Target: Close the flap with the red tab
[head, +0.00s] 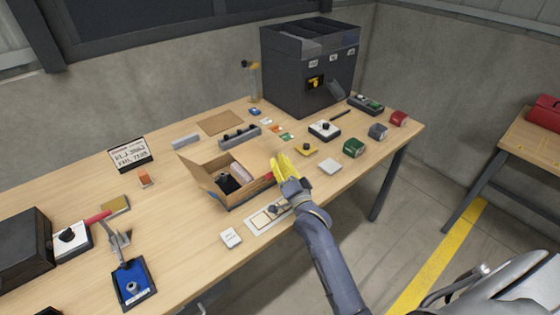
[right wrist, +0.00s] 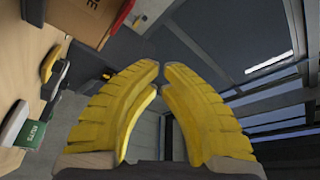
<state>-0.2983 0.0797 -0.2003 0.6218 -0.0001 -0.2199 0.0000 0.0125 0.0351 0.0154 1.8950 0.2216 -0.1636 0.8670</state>
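An open cardboard box (head: 232,196) stands on the table in the head view, with a dark item and a pale item inside. One flap (head: 197,172) leans outward at its left; another brown flap (head: 256,158) stands at the far right side. A red tab (head: 268,177) shows at the box's right edge, beside my right gripper (head: 280,157). In the right wrist view, cardboard with dark lettering (right wrist: 85,15) and a red tab (right wrist: 123,14) lie beyond the yellow fingers (right wrist: 161,67). Their tips nearly meet with nothing between them. I cannot tell whether they touch the flap. My left gripper is not in view.
A pale tray (head: 254,228) lies in front of the box, near my right wrist. A grey block with knobs (head: 240,136) is behind it. A green block (head: 353,147) and a white card (head: 330,167) lie to the right. A dark bin unit (head: 290,85) stands at the back.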

